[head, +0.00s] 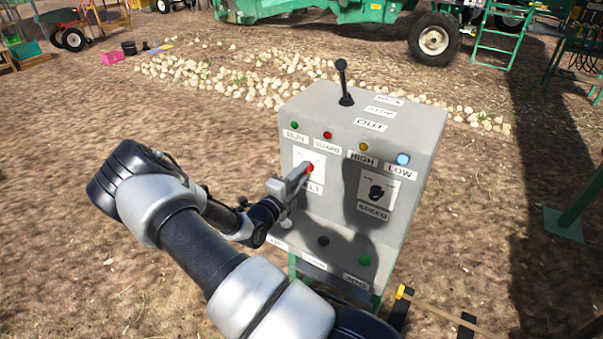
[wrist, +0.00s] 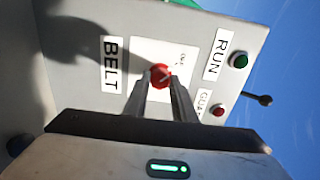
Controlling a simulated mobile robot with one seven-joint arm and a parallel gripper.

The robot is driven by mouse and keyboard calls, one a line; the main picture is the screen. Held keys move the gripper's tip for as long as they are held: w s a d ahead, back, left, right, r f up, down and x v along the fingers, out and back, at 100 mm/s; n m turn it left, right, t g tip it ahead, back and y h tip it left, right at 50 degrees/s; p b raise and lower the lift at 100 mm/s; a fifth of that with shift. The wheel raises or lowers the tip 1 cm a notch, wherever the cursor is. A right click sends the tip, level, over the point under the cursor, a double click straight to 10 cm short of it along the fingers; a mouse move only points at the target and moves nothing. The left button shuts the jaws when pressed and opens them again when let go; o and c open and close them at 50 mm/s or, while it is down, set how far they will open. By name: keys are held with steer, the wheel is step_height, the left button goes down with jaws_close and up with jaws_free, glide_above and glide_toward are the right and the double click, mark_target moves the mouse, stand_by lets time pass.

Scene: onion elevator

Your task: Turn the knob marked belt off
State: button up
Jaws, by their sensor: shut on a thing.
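The red belt knob (head: 309,168) sits on a white plate on the front of the grey control box (head: 412,140), above a label ending in "LT". In the wrist view the red knob (wrist: 160,75) is beside the label "BELT" (wrist: 112,64), with a pale pointer line on its face. My gripper (head: 303,174) is at the knob from the left front. In the wrist view my gripper's two fingers (wrist: 161,84) are closed on the knob's sides. The fingers cover part of the knob and its plate.
A black speed knob (head: 376,192) is to the right on the same face. A black lever (head: 343,80) stands on top. Several small lamps line the upper front, with the blue one (head: 403,159) bright. Buttons are below. Bare ground lies left of the box.

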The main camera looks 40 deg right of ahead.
steer(key=o, duration=1)
steer(key=shift+o, duration=0.2)
steer(key=b+v, duration=0.1)
steer(key=v, duration=1.6)
steer(key=shift+a, duration=0.25)
steer(key=shift+s, duration=0.15)
